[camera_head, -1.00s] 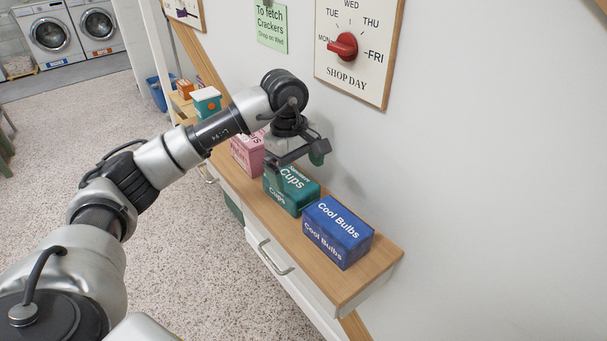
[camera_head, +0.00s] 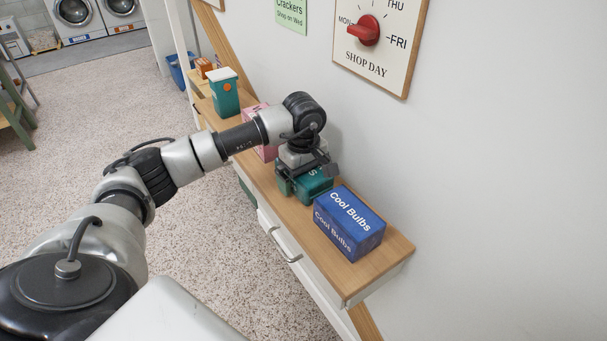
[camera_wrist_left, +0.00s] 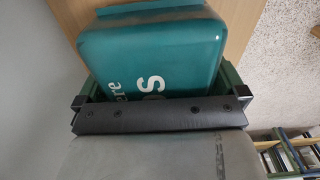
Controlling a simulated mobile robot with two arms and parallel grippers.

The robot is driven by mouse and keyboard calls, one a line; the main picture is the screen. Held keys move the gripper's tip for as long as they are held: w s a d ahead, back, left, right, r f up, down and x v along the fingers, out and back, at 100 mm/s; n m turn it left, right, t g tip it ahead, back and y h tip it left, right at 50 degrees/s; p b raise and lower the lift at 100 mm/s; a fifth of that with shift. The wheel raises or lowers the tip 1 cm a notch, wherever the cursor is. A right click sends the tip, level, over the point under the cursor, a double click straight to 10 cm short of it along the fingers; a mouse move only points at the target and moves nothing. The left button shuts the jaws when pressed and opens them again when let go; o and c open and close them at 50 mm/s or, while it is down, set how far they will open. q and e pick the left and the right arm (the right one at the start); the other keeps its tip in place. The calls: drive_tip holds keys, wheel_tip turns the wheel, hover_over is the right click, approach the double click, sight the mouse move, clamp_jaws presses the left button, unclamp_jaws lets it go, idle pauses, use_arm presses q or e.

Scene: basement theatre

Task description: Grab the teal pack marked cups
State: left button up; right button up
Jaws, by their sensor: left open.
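The teal pack marked cups (camera_head: 316,185) sits on the wooden shelf, between a pink pack and a blue pack. My left gripper (camera_head: 302,184) is lowered over it from above and hides much of its top and lettering. In the left wrist view the teal pack (camera_wrist_left: 150,55) lies between the two green-tipped fingers of my left gripper (camera_wrist_left: 160,88), which are open at either side of it. I cannot tell whether the fingers touch it. My right gripper is not in view.
The blue Cool Bulbs pack (camera_head: 349,222) stands close on the near side. The pink pack (camera_head: 262,152) is partly hidden behind my arm. A teal box with an orange dot (camera_head: 224,93) stands farther along the wooden shelf (camera_head: 380,262). The white wall (camera_head: 480,180) is close on the right.

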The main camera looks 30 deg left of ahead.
use_arm(q)
drive_tip(key=shift+c, duration=0.3)
drive_tip(key=c, duration=0.7)
drive_tip(key=shift+c, duration=0.2)
